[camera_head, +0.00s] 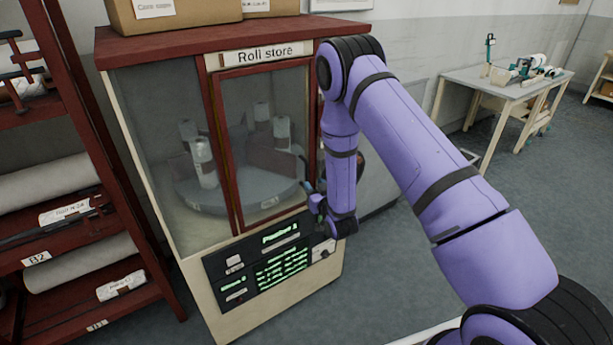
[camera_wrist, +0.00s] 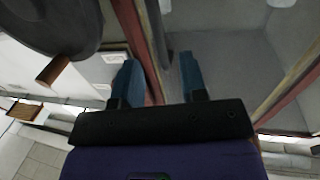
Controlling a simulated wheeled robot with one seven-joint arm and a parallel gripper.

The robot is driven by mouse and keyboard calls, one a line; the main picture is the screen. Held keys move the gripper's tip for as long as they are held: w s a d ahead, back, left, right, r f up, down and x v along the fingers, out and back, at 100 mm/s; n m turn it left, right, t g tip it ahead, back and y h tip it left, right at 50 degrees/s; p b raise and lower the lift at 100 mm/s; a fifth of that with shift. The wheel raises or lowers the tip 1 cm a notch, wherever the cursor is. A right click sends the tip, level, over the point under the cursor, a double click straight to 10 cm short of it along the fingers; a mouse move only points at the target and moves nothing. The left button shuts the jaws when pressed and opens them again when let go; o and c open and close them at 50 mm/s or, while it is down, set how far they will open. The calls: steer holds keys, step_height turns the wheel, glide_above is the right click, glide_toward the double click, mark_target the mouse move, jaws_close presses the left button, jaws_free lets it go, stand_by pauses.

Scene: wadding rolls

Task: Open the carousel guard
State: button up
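The carousel guard (camera_head: 228,160) is a glazed door in a red frame on the front of the roll store cabinet, and it looks shut. Behind the glass, a round grey carousel (camera_head: 215,200) carries several white rolls. My gripper (camera_head: 316,192) is at the guard's right edge, low down, partly hidden by my wrist. In the wrist view, my gripper's two blue fingers (camera_wrist: 159,65) stand apart. A dark upright bar (camera_wrist: 167,70), perhaps the guard's handle, shows between them, and a red frame edge (camera_wrist: 132,35) lies close to the left finger. Contact cannot be told.
A control panel (camera_head: 262,268) with green displays is below the guard. A dark round wheel with a wooden knob (camera_wrist: 55,69) is left of my fingers in the wrist view. A red shelf rack (camera_head: 90,130) stands close on the left. Floor at the right is mostly clear.

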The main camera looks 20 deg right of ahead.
mark_target(307, 176)
steer(key=w, duration=0.6)
steer(key=shift+w+a, duration=0.3)
steer(key=shift+a, duration=0.1)
steer(key=shift+c, duration=0.4)
jaws_close()
